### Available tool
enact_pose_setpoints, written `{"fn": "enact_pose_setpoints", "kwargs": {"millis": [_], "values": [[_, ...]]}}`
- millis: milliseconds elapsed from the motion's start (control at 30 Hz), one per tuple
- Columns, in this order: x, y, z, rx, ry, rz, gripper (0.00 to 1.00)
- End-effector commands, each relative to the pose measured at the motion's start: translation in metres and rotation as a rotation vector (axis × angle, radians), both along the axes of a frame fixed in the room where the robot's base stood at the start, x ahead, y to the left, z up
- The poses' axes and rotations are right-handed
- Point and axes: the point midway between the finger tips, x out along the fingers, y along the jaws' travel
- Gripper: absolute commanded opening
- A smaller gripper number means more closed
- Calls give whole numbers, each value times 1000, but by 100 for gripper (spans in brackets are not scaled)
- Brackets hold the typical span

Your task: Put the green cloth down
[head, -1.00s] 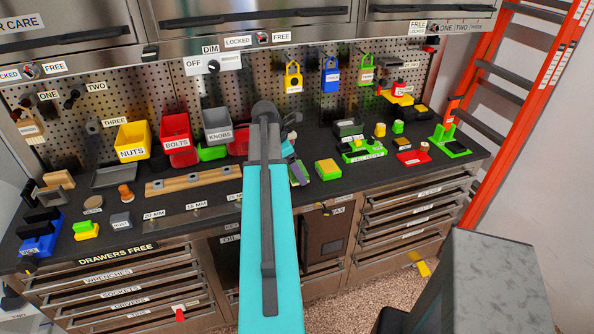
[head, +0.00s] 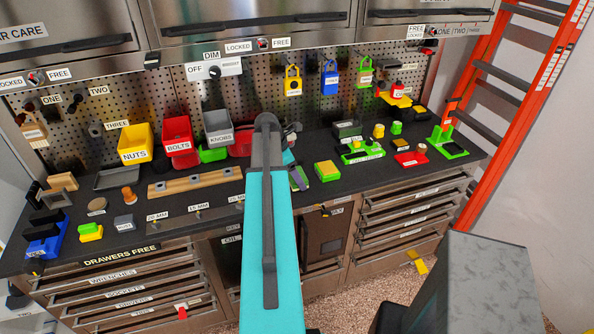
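My teal and grey arm reaches over the dark worktop (head: 225,195) in the middle of the head view. My gripper (head: 293,130) is mostly hidden behind the arm; only small dark parts show to the right of its grey joint, near the back of the worktop. I cannot see its fingertips or whether it holds anything. I cannot make out a green cloth for certain. A small green and dark item (head: 300,178) lies just right of the arm, partly covered by it. A green block with a yellow top (head: 327,171) lies right of that.
Yellow (head: 134,142), red (head: 178,140) and grey (head: 218,126) bins stand at the back left. A wooden rail (head: 195,182) lies before them. Green trays and small parts fill the right side. An orange ladder (head: 520,100) stands at far right.

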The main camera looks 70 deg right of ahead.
Motion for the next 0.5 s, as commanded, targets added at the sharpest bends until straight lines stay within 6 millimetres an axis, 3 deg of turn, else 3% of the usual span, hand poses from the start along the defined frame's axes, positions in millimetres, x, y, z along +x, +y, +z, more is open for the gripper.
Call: {"fn": "enact_pose_setpoints", "kwargs": {"millis": [500], "values": [[1, 0, -6, 0, 0, 1, 49]]}}
